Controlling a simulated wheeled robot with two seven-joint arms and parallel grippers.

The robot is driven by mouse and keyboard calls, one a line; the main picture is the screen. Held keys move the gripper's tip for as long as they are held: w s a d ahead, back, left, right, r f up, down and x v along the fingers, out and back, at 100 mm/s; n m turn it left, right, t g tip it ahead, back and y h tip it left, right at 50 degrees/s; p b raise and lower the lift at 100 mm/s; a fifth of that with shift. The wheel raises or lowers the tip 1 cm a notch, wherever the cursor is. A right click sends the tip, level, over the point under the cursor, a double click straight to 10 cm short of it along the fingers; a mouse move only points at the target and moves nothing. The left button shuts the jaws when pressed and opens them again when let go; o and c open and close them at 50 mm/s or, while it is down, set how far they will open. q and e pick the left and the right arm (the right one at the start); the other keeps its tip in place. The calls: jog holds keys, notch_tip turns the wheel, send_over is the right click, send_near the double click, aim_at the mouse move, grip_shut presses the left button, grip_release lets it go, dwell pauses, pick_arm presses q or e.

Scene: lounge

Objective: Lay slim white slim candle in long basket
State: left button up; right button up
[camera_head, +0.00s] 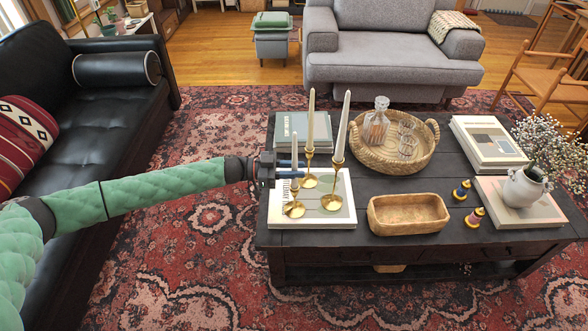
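Three slim white candles stand upright in gold candlesticks on books on the dark coffee table: a short left one (294,152), a middle one (311,118) and a tall, slightly tilted right one (343,126). The long basket (408,228), tan and rectangular with an empty-looking inside, sits near the table's front edge, right of the candlesticks. My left gripper (288,169) reaches in from the left at the short candle's lower part. Its fingers are small and overlap the candle in view, so I cannot tell whether they grip it. My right gripper is not in view.
A round wicker tray (432,150) holds a glass decanter (376,122) and glasses behind the long basket. Two small spools (475,217), a white flower vase (524,188) and books (487,143) stand to the right. A black sofa (110,110) is at left.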

aim_at(295, 156)
pick_arm(q)
grip_shut()
jog(key=shift+r+p, duration=0.55)
jog(key=shift+r, duration=0.05)
jog(key=shift+r+p, duration=1.9)
jog(key=shift+r, duration=0.25)
